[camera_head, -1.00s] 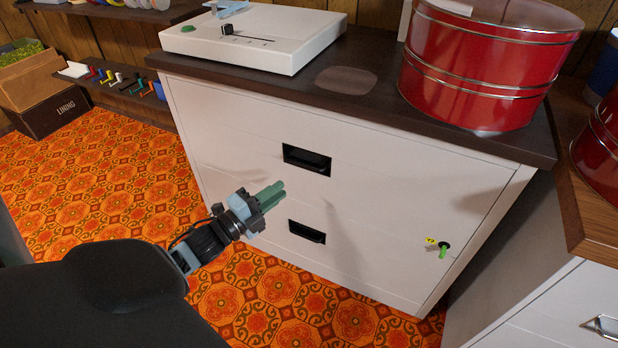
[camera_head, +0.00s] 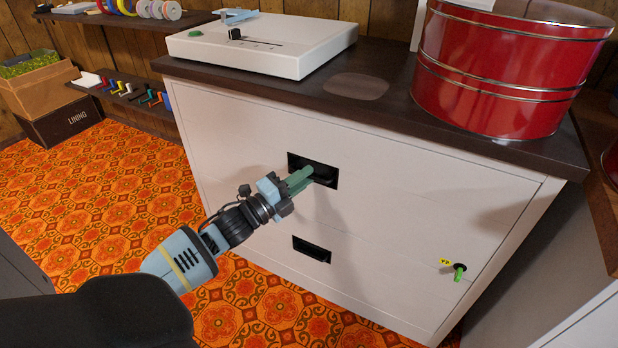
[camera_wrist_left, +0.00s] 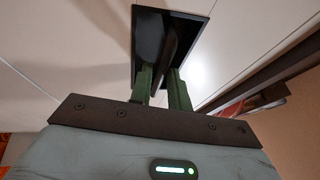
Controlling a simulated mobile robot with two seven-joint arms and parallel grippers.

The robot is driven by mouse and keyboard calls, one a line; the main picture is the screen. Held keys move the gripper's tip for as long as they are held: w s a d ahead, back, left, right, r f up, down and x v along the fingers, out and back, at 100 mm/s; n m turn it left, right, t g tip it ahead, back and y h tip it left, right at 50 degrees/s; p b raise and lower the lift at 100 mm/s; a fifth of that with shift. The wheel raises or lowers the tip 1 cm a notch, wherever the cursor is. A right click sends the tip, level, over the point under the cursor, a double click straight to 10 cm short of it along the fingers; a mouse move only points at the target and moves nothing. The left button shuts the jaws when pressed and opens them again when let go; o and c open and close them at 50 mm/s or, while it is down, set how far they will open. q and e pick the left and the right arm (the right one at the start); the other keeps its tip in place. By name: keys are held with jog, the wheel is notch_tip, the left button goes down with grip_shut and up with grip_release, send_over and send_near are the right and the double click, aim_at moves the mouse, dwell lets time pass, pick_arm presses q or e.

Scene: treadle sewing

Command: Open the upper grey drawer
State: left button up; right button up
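The grey cabinet (camera_head: 390,190) stands ahead with two drawers, each with a black recessed handle. The upper drawer's handle (camera_head: 325,171) is partly hidden behind my left gripper (camera_head: 308,174). The upper drawer looks closed, flush with the cabinet front. In the left wrist view, the green fingers of my left gripper (camera_wrist_left: 164,82) are apart, one on each side of the dark bar of the upper handle (camera_wrist_left: 172,45), with their tips at the recess. I cannot tell whether they touch the bar. The lower handle (camera_head: 312,249) is below and clear. My right gripper is not in view.
A green key with a yellow tag (camera_head: 459,270) sits in the lock at the cabinet's lower right. A white device (camera_head: 262,45) and a red tin (camera_head: 495,75) stand on the dark top (camera_head: 400,108). Patterned floor (camera_head: 120,185) is open to the left.

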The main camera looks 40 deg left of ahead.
pick_arm(q)
jog(key=shift+x, duration=0.8)
grip_shut()
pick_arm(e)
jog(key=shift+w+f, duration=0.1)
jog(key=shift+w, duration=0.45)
